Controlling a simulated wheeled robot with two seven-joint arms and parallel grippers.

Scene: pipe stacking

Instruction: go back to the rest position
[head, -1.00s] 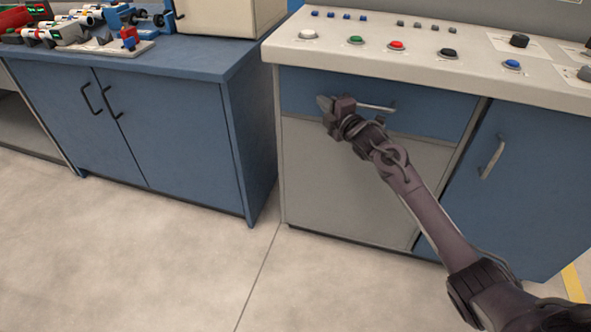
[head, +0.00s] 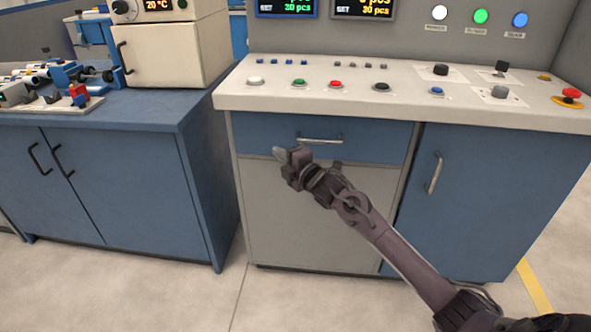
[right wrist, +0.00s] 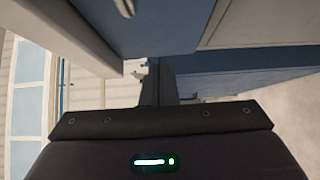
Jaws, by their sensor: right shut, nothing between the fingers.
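My right gripper (head: 279,154) is in front of the control console's lower front, just below and left of the drawer handle (head: 319,140) in the head view. Its fingers are shut with nothing between them. In the right wrist view the closed fingers (right wrist: 158,85) point away from the dark gripper body, with open space around them. My left gripper is not in view. No pipe is in my right gripper.
The console (head: 330,95) has several buttons on its sloped top, a blue drawer (head: 260,130) and a blue door (head: 500,190). At left, a blue cabinet (head: 100,190) carries a beige box (head: 170,50) and a small rig (head: 60,85). Clear floor lies in front.

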